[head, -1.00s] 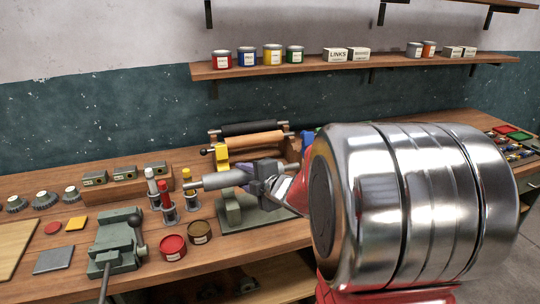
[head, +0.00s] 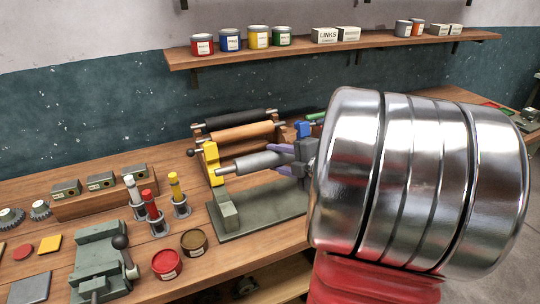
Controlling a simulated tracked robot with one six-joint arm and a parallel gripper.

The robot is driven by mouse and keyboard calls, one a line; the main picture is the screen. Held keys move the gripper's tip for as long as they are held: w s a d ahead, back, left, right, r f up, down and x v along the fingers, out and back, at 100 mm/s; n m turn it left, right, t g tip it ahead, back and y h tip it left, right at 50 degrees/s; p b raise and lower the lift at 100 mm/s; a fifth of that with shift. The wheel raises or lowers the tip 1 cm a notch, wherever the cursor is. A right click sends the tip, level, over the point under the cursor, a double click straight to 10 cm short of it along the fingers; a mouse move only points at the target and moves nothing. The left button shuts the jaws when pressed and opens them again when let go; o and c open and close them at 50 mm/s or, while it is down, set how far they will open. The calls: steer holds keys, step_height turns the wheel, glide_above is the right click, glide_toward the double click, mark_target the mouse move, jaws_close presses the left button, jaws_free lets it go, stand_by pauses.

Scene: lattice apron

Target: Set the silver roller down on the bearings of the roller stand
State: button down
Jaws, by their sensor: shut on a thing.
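The silver roller (head: 254,163) is in the head view, roughly level and pointing left, with a thin shaft at its left end. My gripper (head: 292,158) is shut on the roller near its right part; its purplish fingers show. The roller stand (head: 262,212) is a grey-green plate with an upright block (head: 227,207) at its left. The roller appears above the stand, with its left shaft end over the block in the picture. I see no contact, though the depth is hard to judge. The stand's right end and the roller's right end are hidden behind my arm.
A yellow part (head: 211,164) with a black knob stands close behind the roller's left end. Behind are an orange roller (head: 240,132) and a black roller (head: 240,118). Bottles (head: 152,212), open tins (head: 167,264) and a vise (head: 101,255) stand left of the stand.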

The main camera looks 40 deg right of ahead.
steer(key=shift+w+a+r, duration=0.1)
steer(key=shift+w+a, duration=0.2)
steer(key=shift+f, duration=4.85)
steer(key=c, duration=1)
jaws_free()
steer(key=shift+f, duration=0.1)
steer(key=shift+a, duration=0.1)
steer(key=shift+s, duration=0.1)
